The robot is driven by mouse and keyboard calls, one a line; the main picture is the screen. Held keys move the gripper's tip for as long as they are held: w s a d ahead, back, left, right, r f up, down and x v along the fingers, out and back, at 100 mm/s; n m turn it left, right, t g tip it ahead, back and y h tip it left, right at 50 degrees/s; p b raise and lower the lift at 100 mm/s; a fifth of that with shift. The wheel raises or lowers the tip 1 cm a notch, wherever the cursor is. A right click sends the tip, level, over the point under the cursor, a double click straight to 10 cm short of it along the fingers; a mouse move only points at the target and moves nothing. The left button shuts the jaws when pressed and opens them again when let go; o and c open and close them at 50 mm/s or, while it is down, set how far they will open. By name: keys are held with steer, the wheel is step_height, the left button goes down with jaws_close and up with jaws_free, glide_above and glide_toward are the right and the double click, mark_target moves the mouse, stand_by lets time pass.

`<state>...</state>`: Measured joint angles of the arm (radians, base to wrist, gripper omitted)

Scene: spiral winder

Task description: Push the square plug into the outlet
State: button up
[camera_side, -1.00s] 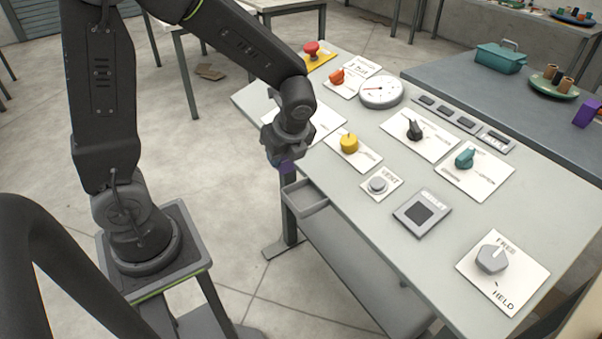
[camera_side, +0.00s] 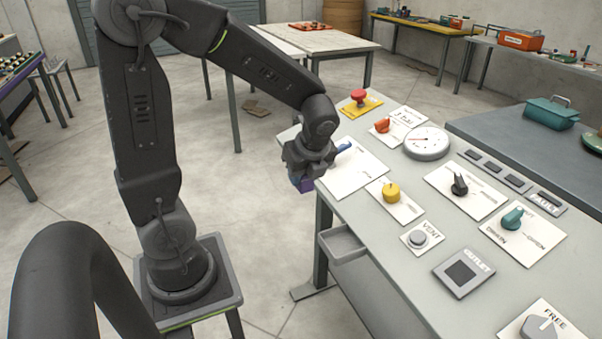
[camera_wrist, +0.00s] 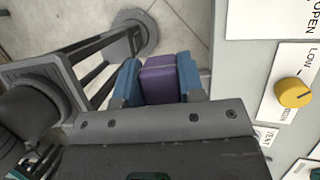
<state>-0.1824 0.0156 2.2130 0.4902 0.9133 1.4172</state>
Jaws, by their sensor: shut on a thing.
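A purple square plug (camera_side: 303,184) is held in my gripper (camera_side: 302,179), off the left edge of the grey panel table. In the wrist view the purple plug (camera_wrist: 160,79) sits between the two blue fingertips, which close on its sides. Its lower end is hidden from the side view. The outlet (camera_side: 464,273) is a grey square plate with a dark square recess, lying on the table toward the front right. My gripper is well to its left and farther back, apart from it. The outlet does not show in the wrist view.
A small open tray (camera_side: 341,245) juts from the table's left edge. Between my gripper and the outlet stand a yellow knob (camera_side: 391,193) and the VENT button (camera_side: 418,238). A blue handle (camera_side: 343,147) is right behind my gripper. A red button (camera_side: 360,97) stands farther back.

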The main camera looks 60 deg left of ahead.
steer(key=w+d+r+n+g+h, duration=0.2)
steer(key=w+d+n+h, duration=0.1)
steer(key=w+d+n, duration=1)
steer(key=d+n+t+h, duration=0.1)
steer(key=d+n, duration=0.3)
steer(key=d, duration=1.4)
steer(key=shift+w+r+n, duration=0.15)
steer(key=shift+w+n, duration=0.15)
steer(key=shift+w, duration=0.1)
steer(key=shift+w+f, duration=0.3)
steer(key=shift+f, duration=0.65)
steer(key=shift+w+f, duration=0.25)
steer(key=shift+f, duration=0.65)
steer(key=shift+w+f, duration=0.3)
steer(key=shift+f, duration=0.65)
steer(key=shift+w+f, duration=0.2)
steer(key=shift+f, duration=0.35)
steer(key=o, duration=1)
steer(key=shift+c, duration=0.2)
